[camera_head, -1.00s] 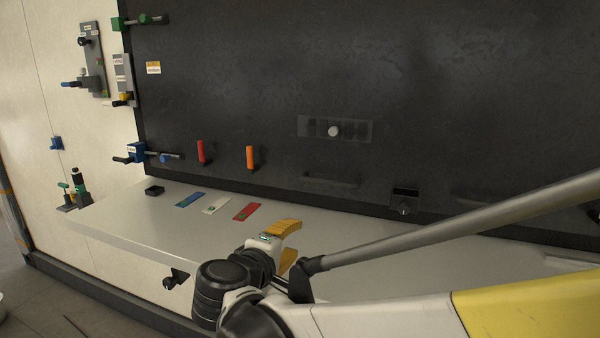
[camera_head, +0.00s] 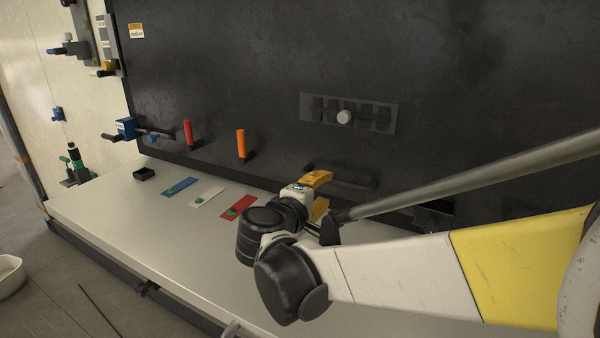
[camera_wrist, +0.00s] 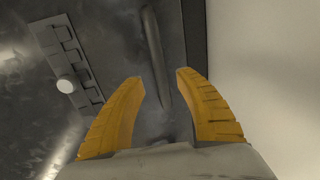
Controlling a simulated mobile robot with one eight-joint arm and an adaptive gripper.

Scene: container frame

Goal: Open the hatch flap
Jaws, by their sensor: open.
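A dark bar handle (camera_head: 352,181) is fixed low on a large dark panel (camera_head: 235,60). I cannot tell for sure where the hatch flap's edges run. In the wrist view the handle (camera_wrist: 154,50) runs up the picture in line with the gap between my fingers. My gripper (camera_head: 326,191) has yellow fingers and hides the handle's left end in the head view. In the wrist view my gripper (camera_wrist: 160,78) is open with nothing clamped. Whether the fingers touch the handle or stop short of it is unclear.
A slotted plate (camera_head: 388,118) with a white knob (camera_head: 344,117) sits above the handle. A pale shelf (camera_head: 120,215) juts out below the panel, with blue, white and red plates. A red handle (camera_head: 188,133) and an orange handle (camera_head: 241,143) stand to the left.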

